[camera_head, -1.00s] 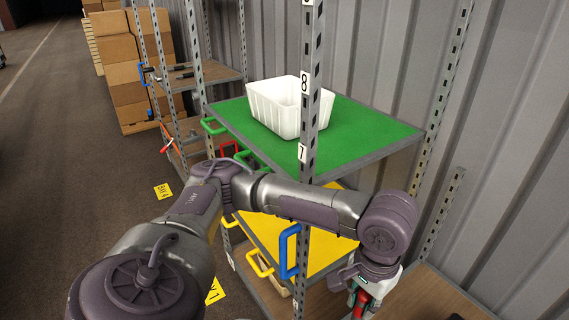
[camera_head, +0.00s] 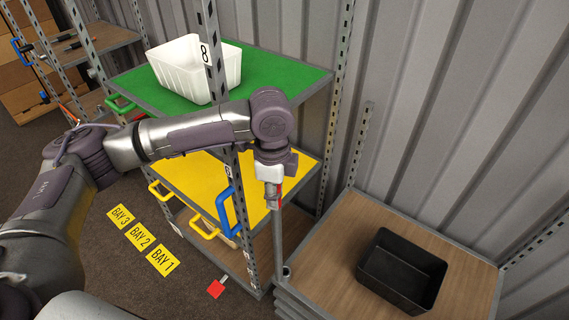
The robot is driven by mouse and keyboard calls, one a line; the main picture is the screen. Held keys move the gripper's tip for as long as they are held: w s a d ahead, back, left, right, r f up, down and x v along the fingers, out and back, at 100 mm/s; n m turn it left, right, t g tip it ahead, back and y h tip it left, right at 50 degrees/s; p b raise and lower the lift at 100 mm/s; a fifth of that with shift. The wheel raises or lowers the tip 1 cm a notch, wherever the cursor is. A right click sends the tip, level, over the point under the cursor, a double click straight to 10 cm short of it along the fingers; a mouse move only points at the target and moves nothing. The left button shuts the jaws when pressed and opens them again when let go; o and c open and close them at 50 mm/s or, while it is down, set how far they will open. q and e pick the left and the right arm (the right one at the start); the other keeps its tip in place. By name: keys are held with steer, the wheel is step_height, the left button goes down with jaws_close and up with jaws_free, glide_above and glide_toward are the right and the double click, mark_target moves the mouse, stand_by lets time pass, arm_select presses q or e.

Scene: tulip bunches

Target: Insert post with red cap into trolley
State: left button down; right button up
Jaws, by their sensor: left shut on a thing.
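My left gripper (camera_head: 272,194) is shut on the post with the red cap, at its upper end. A bit of red shows between the fingers. The grey post (camera_head: 278,238) hangs upright below the gripper. Its lower end is close to the round corner socket (camera_head: 286,271) of the trolley (camera_head: 330,262); I cannot tell whether it is in the socket or just beside it. The trolley has a wooden top with a grey metal rim and an upright slotted post at its back corner. My right gripper is not in view.
A black bin (camera_head: 402,271) stands on the trolley top. A slotted rack with a green shelf (camera_head: 275,72), a white bin (camera_head: 193,68) and a yellow shelf (camera_head: 207,177) is at left. A blue handle (camera_head: 226,212) sticks out nearby.

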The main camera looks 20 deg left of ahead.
arm_select(q)
steer(key=shift+w+d+r+m+p, duration=0.15)
steer(key=shift+w+r+m+p, duration=0.4)
steer(key=shift+m, duration=0.75)
steer(key=shift+w+d+r+m+p, duration=0.1)
steer(key=shift+w+d+r+m, duration=0.2)
steer(key=shift+w+m, duration=0.8)
steer(key=shift+w+d+r+m+p, duration=0.1)
steer(key=shift+w+r+m+p, duration=0.35)
steer(key=shift+m, duration=1.05)
steer(key=shift+r, duration=0.1)
step_height(320, 180, down, 5)
steer(key=shift+f, duration=0.1)
steer(key=shift+p, duration=0.5)
